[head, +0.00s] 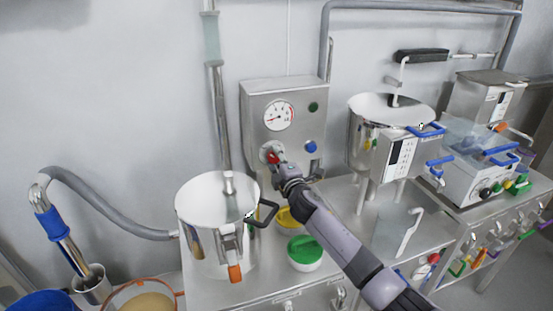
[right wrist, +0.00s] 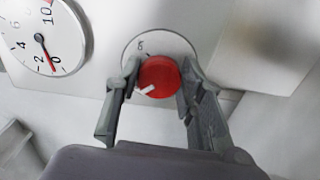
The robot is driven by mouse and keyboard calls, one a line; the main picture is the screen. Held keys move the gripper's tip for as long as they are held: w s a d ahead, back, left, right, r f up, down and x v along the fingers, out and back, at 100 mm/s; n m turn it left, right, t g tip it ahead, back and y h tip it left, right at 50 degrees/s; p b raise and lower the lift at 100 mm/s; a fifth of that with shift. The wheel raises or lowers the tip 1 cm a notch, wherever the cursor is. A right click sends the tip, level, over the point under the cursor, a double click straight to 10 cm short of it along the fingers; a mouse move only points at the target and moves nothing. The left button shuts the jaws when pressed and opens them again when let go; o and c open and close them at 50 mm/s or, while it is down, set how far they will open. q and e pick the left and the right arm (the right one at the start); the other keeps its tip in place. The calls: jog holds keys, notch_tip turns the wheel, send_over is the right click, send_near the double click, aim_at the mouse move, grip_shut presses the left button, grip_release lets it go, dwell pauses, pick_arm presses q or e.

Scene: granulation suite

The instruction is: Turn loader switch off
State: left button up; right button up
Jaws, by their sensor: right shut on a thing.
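The loader switch is a red round knob (head: 273,157) on a pale dial plate, low on the grey control box (head: 254,105) at the wall. In the right wrist view the red knob (right wrist: 158,77) has a white pointer mark aimed to the lower left. My right gripper (head: 279,165) reaches up to the knob from the lower right. In the right wrist view its two fingers (right wrist: 160,82) stand on either side of the knob, closed on it. Part of the plate is hidden behind the fingers. My left gripper is not in view.
A round gauge (head: 278,116) sits above the knob, and a blue button (head: 310,147) and a dark green one (head: 313,106) are to the right. A steel vessel (head: 212,195) with a black handle stands close at left. A green-lidded tub (head: 305,250) stands below my forearm.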

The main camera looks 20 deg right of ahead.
jog(key=shift+n, duration=0.5)
jog(key=o, duration=1.1)
jog(key=shift+o, duration=0.2)
jog(key=s, duration=1.2)
jog(key=shift+d, duration=0.2)
